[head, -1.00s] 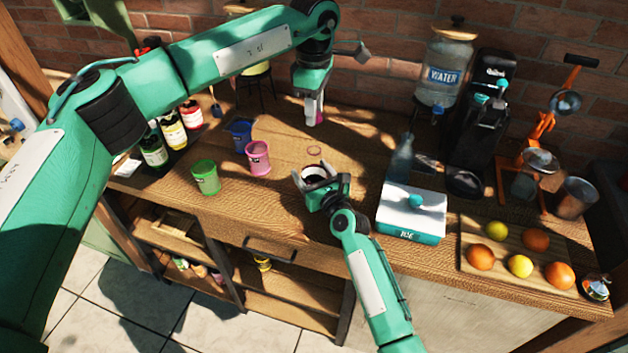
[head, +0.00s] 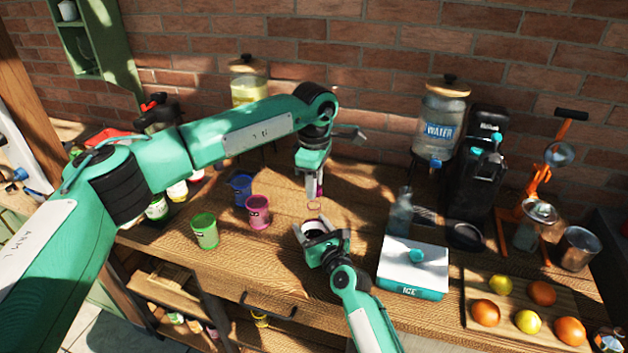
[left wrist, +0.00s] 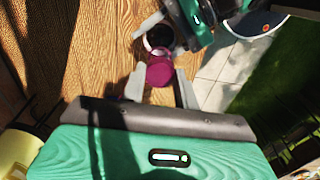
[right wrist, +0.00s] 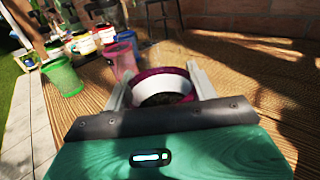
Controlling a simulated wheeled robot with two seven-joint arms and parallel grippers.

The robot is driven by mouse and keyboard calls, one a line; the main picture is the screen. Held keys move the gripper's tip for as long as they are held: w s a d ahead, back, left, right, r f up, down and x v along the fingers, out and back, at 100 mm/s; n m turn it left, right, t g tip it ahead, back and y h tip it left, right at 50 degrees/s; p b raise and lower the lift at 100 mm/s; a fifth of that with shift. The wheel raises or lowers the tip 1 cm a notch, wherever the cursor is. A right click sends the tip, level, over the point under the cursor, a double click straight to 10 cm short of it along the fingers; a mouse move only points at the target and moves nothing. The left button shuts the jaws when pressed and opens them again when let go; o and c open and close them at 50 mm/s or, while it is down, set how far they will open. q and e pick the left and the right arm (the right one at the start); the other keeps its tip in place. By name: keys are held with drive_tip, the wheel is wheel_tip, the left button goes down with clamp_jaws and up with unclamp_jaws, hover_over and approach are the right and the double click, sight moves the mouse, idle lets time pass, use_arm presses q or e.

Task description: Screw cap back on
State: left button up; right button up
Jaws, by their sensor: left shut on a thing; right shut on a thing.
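My left gripper (head: 314,193) is shut on a magenta cap (left wrist: 159,74), which shows between its fingers in the left wrist view. My right gripper (head: 317,244) is shut on an open jar (head: 314,226) with a pale body. In the right wrist view the jar (right wrist: 163,86) sits between the fingers, with a magenta band at its top and a dark inside. In the head view the cap is above and behind the jar's mouth, apart from it. Most of the jar's body is hidden by my right gripper.
A thin ring mark (head: 314,206) lies on the wooden table behind the jar. Green (head: 205,231), pink (head: 258,213) and blue (head: 239,188) cups stand to the left. A white ice box (head: 412,268) and a clear bottle (head: 400,213) stand to the right.

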use_arm(q)
drive_tip(key=shift+f, duration=0.9)
drive_tip(key=shift+f, duration=0.5)
use_arm(e)
clamp_jaws()
use_arm(q)
drive_tip(key=m, duration=1.3)
drive_tip(key=shift+m, duration=0.4)
drive_tip(key=m, duration=0.8)
drive_tip(key=shift+a+f+m, duration=0.1)
drive_tip(key=shift+m, duration=0.3)
